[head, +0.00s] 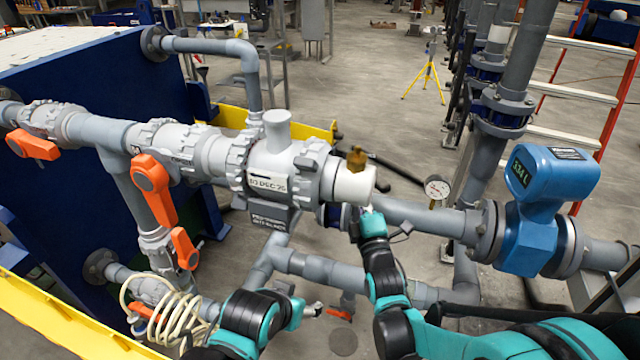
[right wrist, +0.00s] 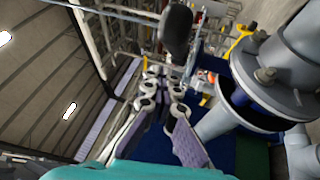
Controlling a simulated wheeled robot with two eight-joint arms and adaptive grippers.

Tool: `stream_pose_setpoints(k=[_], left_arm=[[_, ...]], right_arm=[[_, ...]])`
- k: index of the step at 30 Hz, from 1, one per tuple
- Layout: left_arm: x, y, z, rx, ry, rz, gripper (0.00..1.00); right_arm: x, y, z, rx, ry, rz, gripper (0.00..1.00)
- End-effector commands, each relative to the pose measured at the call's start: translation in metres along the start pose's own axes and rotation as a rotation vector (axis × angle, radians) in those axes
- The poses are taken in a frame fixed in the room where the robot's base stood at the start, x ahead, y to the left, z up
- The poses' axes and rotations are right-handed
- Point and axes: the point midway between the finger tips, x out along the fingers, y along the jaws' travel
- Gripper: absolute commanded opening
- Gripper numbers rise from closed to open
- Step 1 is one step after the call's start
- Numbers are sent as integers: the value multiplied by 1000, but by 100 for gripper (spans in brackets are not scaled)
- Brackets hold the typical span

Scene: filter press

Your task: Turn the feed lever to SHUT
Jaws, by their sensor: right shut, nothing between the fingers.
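Several orange levers sit on the grey valves; which is the feed lever I cannot tell, as no SHUT mark is readable. A large one (head: 153,190) hangs down on the upper line, another (head: 32,145) is at far left, and a smaller one (head: 185,248) is below the large one. Part of an orange handle (head: 340,313) shows low in the middle. My right gripper (head: 367,210) is just below the white pipe end, well right of the large levers. In the right wrist view its fingers (right wrist: 164,88) are shut and empty. My left gripper (head: 314,309) is low, near the orange handle; its fingers are too small to read.
The grey pipe run (head: 285,165) crosses in front of me. A blue meter (head: 545,205) and a round gauge (head: 437,187) are at right. A coiled cream hose (head: 165,312) hangs at lower left. Yellow edging (head: 60,325) borders the lower left.

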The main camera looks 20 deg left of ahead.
Motion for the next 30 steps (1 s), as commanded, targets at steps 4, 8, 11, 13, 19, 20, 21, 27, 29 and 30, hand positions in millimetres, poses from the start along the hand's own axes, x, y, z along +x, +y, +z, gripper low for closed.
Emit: stream_pose_setpoints(k=[4, 8, 11, 13, 19, 20, 21, 27, 29, 30], left_arm=[[2, 0, 1, 0, 0, 0, 66], [3, 0, 2, 0, 0, 0, 66], [3, 0, 2, 0, 0, 0, 66], [4, 0, 3, 0, 0, 0, 66], [5, 0, 4, 0, 0, 0, 66], [6, 0, 4, 0, 0, 0, 66], [6, 0, 4, 0, 0, 0, 66], [7, 0, 5, 0, 0, 0, 66], [8, 0, 5, 0, 0, 0, 66], [8, 0, 6, 0, 0, 0, 66]], right_arm=[[-1, -1, -13, 3, 0, -2, 0], [-1, -2, -23, 1, 0, -3, 0], [1, -2, -31, 1, 0, -4, 0], [2, -3, -37, 2, 0, -5, 0], [5, -4, -53, 2, -1, -4, 0], [5, -4, -56, 1, -1, -4, 0], [6, -4, -59, 1, -1, -5, 0], [13, -6, -74, 1, -1, -6, 0], [15, -6, -78, 1, -1, -5, 0], [16, -7, -80, 1, -2, -5, 0]])
